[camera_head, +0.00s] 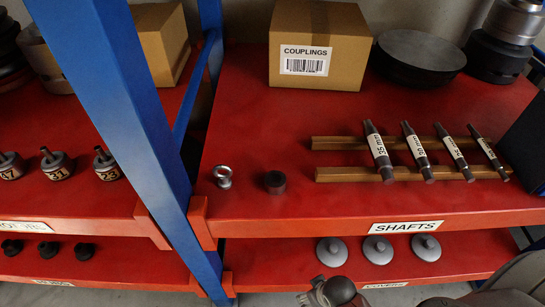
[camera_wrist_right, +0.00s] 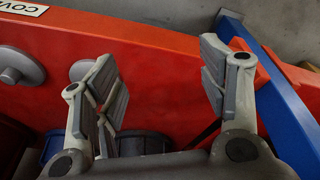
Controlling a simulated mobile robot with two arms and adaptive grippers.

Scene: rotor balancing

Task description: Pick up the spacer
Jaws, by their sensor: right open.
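A short dark cylinder (camera_head: 275,182), which looks like the spacer, stands on the red upper shelf (camera_head: 350,213) near its front edge. A silver eye-shaped part (camera_head: 223,177) sits just left of it. My right gripper (camera_wrist_right: 160,80) is open and empty in the right wrist view, with the red shelf surface beyond its fingers. The dark cylinder cannot be made out in that view. Grey parts of my right arm show at the bottom of the head view, below and in front of the shelf. My left gripper is not in view.
Several labelled shafts (camera_head: 413,148) lie across wooden rails (camera_head: 330,174) to the right. A COUPLINGS box (camera_head: 318,50) and a dark disc (camera_head: 420,52) stand behind. A blue post (camera_head: 120,100) rises at left. Round grey covers (camera_head: 378,249) lie on the lower shelf.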

